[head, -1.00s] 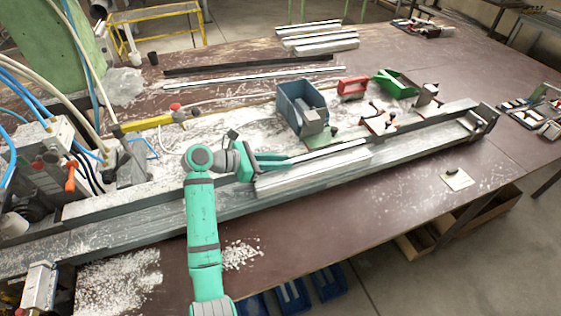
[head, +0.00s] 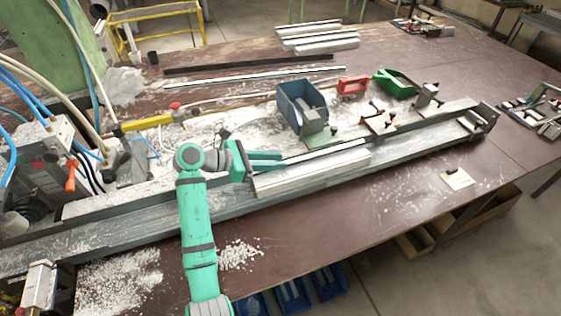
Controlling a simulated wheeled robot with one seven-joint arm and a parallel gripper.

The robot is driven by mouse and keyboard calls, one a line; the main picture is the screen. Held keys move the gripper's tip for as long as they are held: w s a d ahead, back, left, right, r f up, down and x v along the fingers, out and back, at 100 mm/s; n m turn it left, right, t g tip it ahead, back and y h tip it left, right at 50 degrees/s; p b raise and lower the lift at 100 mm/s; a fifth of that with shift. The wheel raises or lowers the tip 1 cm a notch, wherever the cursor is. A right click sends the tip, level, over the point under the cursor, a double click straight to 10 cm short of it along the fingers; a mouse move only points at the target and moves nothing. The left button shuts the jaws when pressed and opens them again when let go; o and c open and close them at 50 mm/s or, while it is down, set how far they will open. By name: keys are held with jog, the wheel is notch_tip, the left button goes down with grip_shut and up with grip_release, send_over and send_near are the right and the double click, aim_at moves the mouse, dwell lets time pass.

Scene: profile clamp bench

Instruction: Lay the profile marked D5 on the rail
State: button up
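A pale grey profile (head: 312,172) lies lengthwise along the long metal rail (head: 415,148), near its middle. I cannot read a D5 mark on it. My gripper (head: 284,160) is at the left end of this profile, coming from the left. Its two green fingers show with a gap between them, and nothing shows held in the gap. I cannot tell whether the fingertips still touch the profile. Several more pale profiles (head: 320,40) lie at the back of the table, their marks too small to read.
A blue bin (head: 302,103), a red holder (head: 353,86) and a green scoop (head: 394,83) stand behind the rail. Clamps (head: 378,122) stand along the rail's back edge. Hoses and a machine (head: 60,155) fill the left. The table front right is mostly clear.

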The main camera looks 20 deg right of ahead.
jog(key=v, duration=1)
jog(key=shift+d+f, duration=0.1)
